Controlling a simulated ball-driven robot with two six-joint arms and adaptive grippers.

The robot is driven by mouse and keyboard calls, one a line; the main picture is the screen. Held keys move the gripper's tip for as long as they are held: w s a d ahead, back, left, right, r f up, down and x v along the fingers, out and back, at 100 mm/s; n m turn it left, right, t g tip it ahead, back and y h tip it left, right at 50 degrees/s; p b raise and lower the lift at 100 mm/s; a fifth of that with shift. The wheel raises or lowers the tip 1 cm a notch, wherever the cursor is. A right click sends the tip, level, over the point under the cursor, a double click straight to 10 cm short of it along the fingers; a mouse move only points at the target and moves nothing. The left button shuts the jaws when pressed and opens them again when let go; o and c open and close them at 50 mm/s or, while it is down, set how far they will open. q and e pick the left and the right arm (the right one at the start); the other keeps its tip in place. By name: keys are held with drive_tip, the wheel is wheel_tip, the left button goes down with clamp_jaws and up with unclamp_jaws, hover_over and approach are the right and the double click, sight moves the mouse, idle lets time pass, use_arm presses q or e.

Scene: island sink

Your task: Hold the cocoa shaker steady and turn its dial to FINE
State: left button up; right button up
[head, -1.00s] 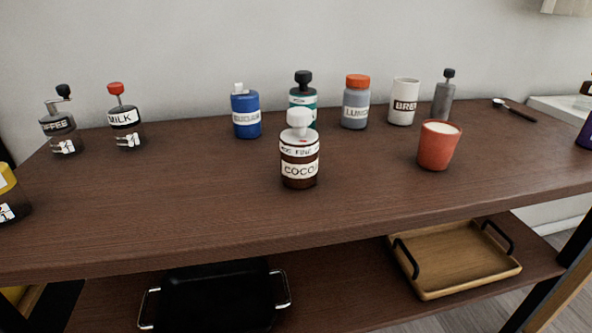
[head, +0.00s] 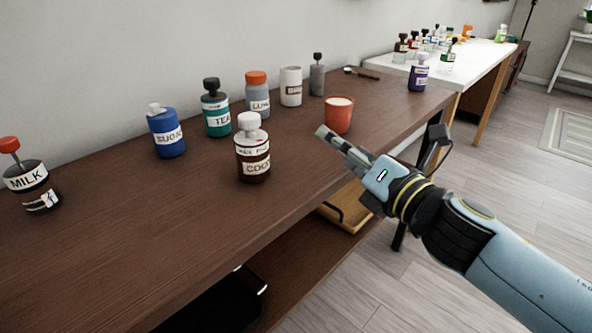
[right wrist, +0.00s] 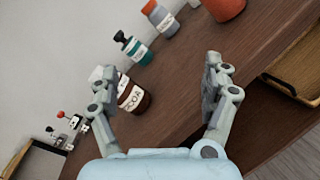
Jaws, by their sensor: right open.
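The cocoa shaker (head: 253,158) is a brown jar with a white label, a white collar and a white knob on top. It stands upright on the brown wooden table (head: 120,240). The small words on its collar are too blurred to read surely. It also shows in the right wrist view (right wrist: 132,97), partly behind a finger. My right gripper (head: 328,138) reaches in from the right at the table's front edge, apart from the shaker and to its right. In the right wrist view the two fingers (right wrist: 160,80) are spread with nothing held between them. My left gripper is out of view.
A red cup (head: 339,115) stands behind and right of the shaker. Blue sugar (head: 168,137), green tea (head: 217,116) and grey orange-lidded (head: 258,98) containers stand behind it. A milk container (head: 33,187) is at the far left. The table's front left is clear.

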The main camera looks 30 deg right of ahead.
sight(265, 155)
drive_tip(key=a+n+y, duration=0.2)
drive_tip(key=n, duration=0.2)
drive_tip(key=a+n+g+y, duration=0.1)
drive_tip(key=a+n+y, duration=0.2)
drive_tip(key=n, duration=0.2)
drive_tip(key=a+f+n+g+y, duration=0.1)
drive_tip(key=a+n+y, duration=0.1)
drive_tip(key=n, duration=0.2)
drive_tip(key=shift+s+a+f+n+y, duration=0.1)
drive_tip(key=shift+s+a+n+y, duration=0.1)
drive_tip(key=shift+n+y, duration=0.1)
drive_tip(key=shift+w+a, duration=0.2)
drive_tip(key=shift+w, duration=0.05)
drive_tip(key=x, duration=0.5)
drive_tip(key=p+x, duration=0.1)
drive_tip(key=x, duration=0.4)
drive_tip(key=shift+f, duration=0.2)
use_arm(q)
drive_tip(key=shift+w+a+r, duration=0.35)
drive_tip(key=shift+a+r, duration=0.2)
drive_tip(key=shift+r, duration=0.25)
use_arm(e)
drive_tip(key=c, duration=1.3)
drive_tip(key=shift+c, duration=0.2)
